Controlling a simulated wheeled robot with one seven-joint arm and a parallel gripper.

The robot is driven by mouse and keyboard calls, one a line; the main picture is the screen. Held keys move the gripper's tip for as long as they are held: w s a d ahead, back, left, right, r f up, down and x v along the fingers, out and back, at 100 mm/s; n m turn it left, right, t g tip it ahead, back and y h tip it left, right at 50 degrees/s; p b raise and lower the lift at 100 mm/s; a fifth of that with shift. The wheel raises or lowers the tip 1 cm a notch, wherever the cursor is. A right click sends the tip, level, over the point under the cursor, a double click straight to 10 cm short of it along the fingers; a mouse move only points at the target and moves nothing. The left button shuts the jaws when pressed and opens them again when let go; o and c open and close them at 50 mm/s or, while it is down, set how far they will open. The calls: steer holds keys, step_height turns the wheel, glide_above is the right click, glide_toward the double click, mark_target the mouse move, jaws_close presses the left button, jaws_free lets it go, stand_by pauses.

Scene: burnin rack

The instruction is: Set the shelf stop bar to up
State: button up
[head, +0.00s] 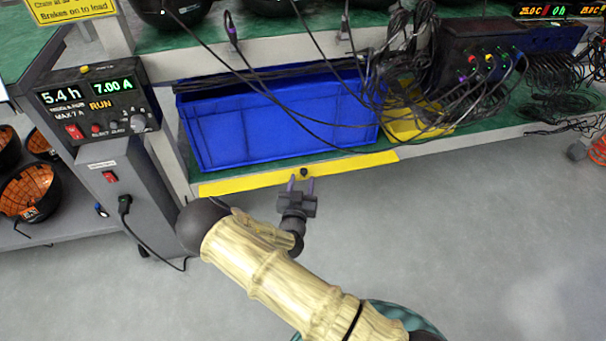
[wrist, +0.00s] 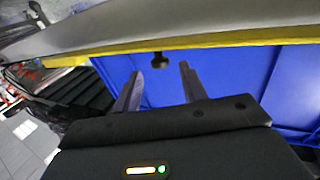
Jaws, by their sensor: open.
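The shelf stop bar (head: 345,166) is a long yellow strip along the front edge of the lower shelf, below the front of the blue bin. A small dark knob (head: 304,172) sits near its middle. In the wrist view the yellow bar (wrist: 215,40) crosses the top of the picture, with the knob (wrist: 157,59) hanging from it. My gripper (head: 301,186) is open and empty, just in front of the knob. In the wrist view its two fingers (wrist: 160,82) point at the knob, which shows between and beyond their tips. I see no contact.
The blue bin (head: 270,125) stands on the lower shelf behind the bar, with black cables draped over it. A yellow tray (head: 415,122) and more cables are to its right. A grey power unit (head: 100,105) stands left. The floor (head: 480,230) at right is clear.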

mark_target(303, 174)
steer(key=w, duration=0.2)
steer(key=w+b, duration=0.1)
steer(key=w, duration=0.1)
steer(key=shift+w+d+f, duration=0.1)
steer(key=shift+d, duration=0.1)
steer(key=shift+w+d, duration=0.15)
steer(key=shift+w, duration=0.3)
jaws_close()
